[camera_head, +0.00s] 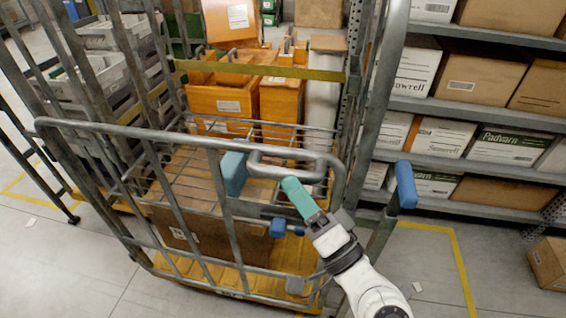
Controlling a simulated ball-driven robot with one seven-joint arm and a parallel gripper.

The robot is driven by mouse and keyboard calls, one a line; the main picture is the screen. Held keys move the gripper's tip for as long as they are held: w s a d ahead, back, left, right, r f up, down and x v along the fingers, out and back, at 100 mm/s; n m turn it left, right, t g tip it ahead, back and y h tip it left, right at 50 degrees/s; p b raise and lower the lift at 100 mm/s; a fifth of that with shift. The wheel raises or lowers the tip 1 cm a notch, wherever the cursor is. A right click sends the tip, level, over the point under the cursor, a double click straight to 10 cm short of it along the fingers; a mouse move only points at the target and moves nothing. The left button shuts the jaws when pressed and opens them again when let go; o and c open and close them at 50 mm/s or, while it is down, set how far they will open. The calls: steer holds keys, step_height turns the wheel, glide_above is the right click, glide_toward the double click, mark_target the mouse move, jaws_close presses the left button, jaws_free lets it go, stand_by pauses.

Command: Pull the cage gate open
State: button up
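The cage gate (150,131) is a half-height grey tube frame with upright bars across the front of a roll cage (388,70). Its top rail runs from the left to a looped grey handle (285,170) near the right end. My gripper (291,185), teal at its end, reaches up from the bottom right to the lower edge of this loop. It meets the loop in the picture; I cannot tell whether its fingers are closed around the tube. A blue pad (234,173) sits left of the handle. A blue-capped part (406,185) stands at the right.
Orange bins (222,102) stand in the cage behind a yellow strap (262,70). A cardboard box (190,225) lies low behind the gate bars. Shelves with boxes (505,141) fill the right. Bare floor (60,265) shows at lower left.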

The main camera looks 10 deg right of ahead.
mark_target(283, 176)
steer(key=shift+p+x, duration=0.65)
steer(key=shift+x, duration=1.35)
jaws_close()
